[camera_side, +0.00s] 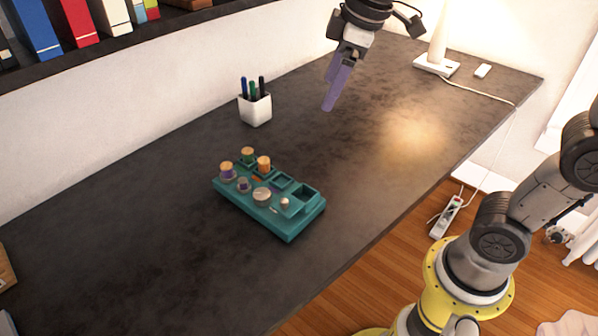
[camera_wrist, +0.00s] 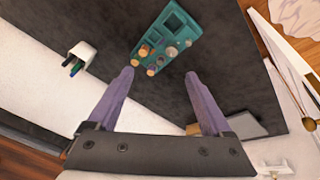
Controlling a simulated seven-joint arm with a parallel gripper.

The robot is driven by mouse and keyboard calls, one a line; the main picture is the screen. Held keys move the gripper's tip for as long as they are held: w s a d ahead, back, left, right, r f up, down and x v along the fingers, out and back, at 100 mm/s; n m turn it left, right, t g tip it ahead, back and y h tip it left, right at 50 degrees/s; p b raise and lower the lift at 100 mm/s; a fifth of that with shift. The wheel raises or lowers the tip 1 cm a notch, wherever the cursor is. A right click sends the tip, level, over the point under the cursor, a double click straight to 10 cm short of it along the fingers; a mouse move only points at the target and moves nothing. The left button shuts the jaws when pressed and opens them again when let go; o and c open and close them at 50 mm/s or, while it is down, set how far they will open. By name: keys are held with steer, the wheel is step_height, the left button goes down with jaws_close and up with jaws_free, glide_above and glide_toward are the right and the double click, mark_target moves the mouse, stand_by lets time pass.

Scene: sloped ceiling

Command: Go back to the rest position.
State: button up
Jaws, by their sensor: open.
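My gripper (camera_side: 333,100) has purple fingers and hangs in the air above the dark desk, towards the back, up and to the right of the teal tray in the side view. In the wrist view my gripper (camera_wrist: 158,75) has its two fingers wide apart with nothing between them. The teal tray (camera_side: 290,232) stands on the desk and carries several small cork-topped and round pieces. It also shows in the wrist view (camera_wrist: 160,28), beyond the fingertips and apart from them.
A white cup of pens (camera_side: 255,108) stands on the desk behind the tray. A lamp base (camera_side: 436,66) and a small white block (camera_side: 482,71) are at the back right, with a cable along the desk edge. A bookshelf (camera_side: 120,42) runs at upper left.

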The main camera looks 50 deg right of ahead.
steer(key=s+d+f+m, duration=0.1)
steer(key=s+f+m, duration=0.2)
steer(key=s, duration=0.5)
steer(key=s+d+f+m+t, duration=0.1)
steer(key=s+f+m, duration=0.3)
steer(key=s, duration=0.5)
steer(key=shift+d+f+t, duration=0.25)
steer(key=shift+d+t, duration=0.05)
steer(key=shift+d, duration=0.15)
